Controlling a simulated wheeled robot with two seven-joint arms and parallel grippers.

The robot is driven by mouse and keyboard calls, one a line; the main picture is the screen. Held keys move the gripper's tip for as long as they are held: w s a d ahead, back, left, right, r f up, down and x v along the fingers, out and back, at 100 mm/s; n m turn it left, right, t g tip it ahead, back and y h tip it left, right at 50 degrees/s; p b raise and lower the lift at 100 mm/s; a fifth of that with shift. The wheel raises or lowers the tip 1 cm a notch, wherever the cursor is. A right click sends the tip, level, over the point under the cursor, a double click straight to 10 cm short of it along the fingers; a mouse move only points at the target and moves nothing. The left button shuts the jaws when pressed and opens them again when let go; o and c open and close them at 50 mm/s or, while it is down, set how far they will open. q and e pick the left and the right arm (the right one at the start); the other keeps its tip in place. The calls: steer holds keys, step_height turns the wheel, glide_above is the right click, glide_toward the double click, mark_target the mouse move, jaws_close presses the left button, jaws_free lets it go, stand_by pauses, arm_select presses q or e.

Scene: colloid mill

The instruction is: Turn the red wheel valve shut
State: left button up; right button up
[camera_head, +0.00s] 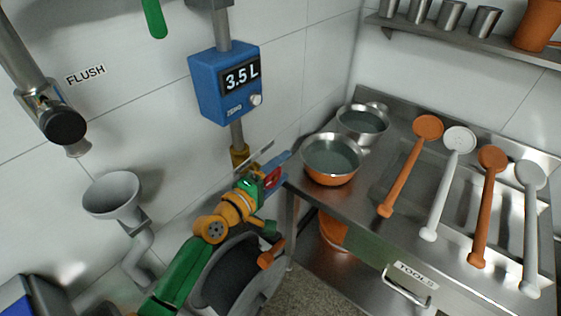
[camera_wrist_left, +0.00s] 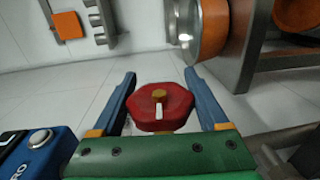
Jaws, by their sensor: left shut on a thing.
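The red wheel valve (camera_head: 271,179) sits on the pipe below the blue meter, mostly hidden by my left gripper (camera_head: 277,164) in the head view. In the left wrist view the red wheel (camera_wrist_left: 161,104), with a yellow hub and a white mark, lies between the two blue fingers of my left gripper (camera_wrist_left: 159,76). The left gripper is shut on the wheel, one finger on each side. The mark points toward the palm in that view. My right gripper does not show.
The blue meter (camera_head: 224,84) reads 3.5 L just above the valve. A grey funnel (camera_head: 112,194) stands left. A steel counter (camera_head: 373,212) at right holds a bowl (camera_head: 331,158), another bowl (camera_head: 363,122) and several ladles. A drawer handle (camera_head: 407,288) projects in front.

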arm_select(q)
steer(key=g+y+p, duration=0.1)
steer(key=g+p, duration=0.1)
steer(key=p, duration=0.4)
steer(key=shift+r+y, duration=0.1)
steer(key=shift+y, duration=0.3)
steer(key=shift+f+g+y+p, duration=0.3)
steer(key=shift+f+g+p, duration=0.1)
steer(key=shift+g, duration=0.3)
steer(key=shift+s+a+f+g+y, duration=0.15)
steer(key=shift+f+g+y, duration=0.2)
steer(key=shift+g+y, duration=0.35)
steer(key=o, duration=1.3)
steer(key=shift+f, duration=0.1)
steer(key=shift+c, duration=0.2)
steer(key=shift+a, duration=0.1)
steer(key=shift+s+a+r, duration=0.1)
steer(key=shift+s+r, duration=0.1)
steer(key=shift+s, duration=0.05)
steer(key=v, duration=0.6)
steer(key=shift+a, duration=0.15)
